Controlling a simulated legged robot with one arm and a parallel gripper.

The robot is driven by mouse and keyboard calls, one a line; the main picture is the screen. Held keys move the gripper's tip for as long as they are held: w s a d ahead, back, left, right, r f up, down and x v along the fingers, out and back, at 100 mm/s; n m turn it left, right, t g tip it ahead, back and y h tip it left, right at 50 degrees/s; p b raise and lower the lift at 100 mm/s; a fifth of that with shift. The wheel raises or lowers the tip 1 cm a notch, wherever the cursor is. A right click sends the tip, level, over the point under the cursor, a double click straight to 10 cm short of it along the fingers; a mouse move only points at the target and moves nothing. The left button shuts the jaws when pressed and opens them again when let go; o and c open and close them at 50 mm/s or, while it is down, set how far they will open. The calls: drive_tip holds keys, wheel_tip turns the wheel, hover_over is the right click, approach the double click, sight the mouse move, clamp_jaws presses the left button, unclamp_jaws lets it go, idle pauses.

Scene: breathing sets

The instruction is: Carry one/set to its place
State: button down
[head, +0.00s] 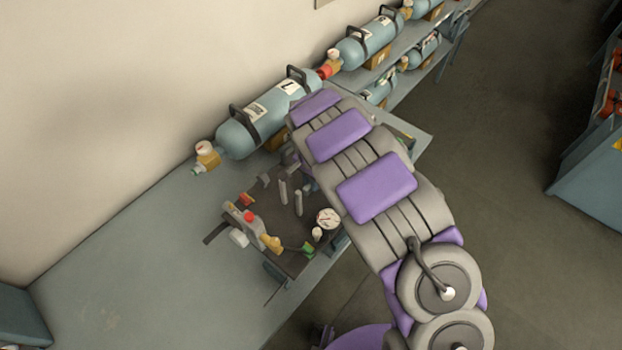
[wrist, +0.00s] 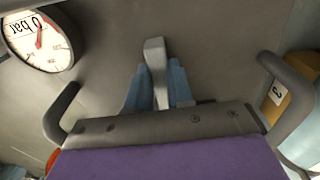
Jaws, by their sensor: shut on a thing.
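The front blue cylinder (head: 237,137), with black handles, a white label and an orange valve block, lies along the wall on the grey bench. A dark board (head: 258,195) in front of it bears grey posts, small valves and a round gauge (head: 327,218). In the head view my arm hides my gripper. In the wrist view my gripper (wrist: 157,92) has its blue fingers shut on a pale grey bar (wrist: 154,50). I cannot tell which set the bar belongs to, or whether it is lifted. A gauge marked bar (wrist: 38,40) shows at the upper left there.
More blue cylinders (head: 368,40) line the wall behind, some on a lower shelf. The grey bench (head: 110,265) is clear at the left. Open floor (head: 490,130) lies right of the bench, with a blue-grey cabinet (head: 590,180) beyond. An orange block labelled 3 (wrist: 293,105) is at the right.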

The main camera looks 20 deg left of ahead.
drive_tip(key=shift+f, duration=0.9)
idle(0.5)
drive_tip(key=c, duration=0.9)
unclamp_jaws()
drive_tip(key=shift+s+a+r+p, duration=0.1)
drive_tip(key=shift+r+p, duration=0.1)
drive_tip(key=shift+r, duration=4.1)
drive_tip(key=shift+s+r+p, duration=0.1)
drive_tip(key=shift+r+p, duration=0.1)
drive_tip(key=shift+r, duration=4.1)
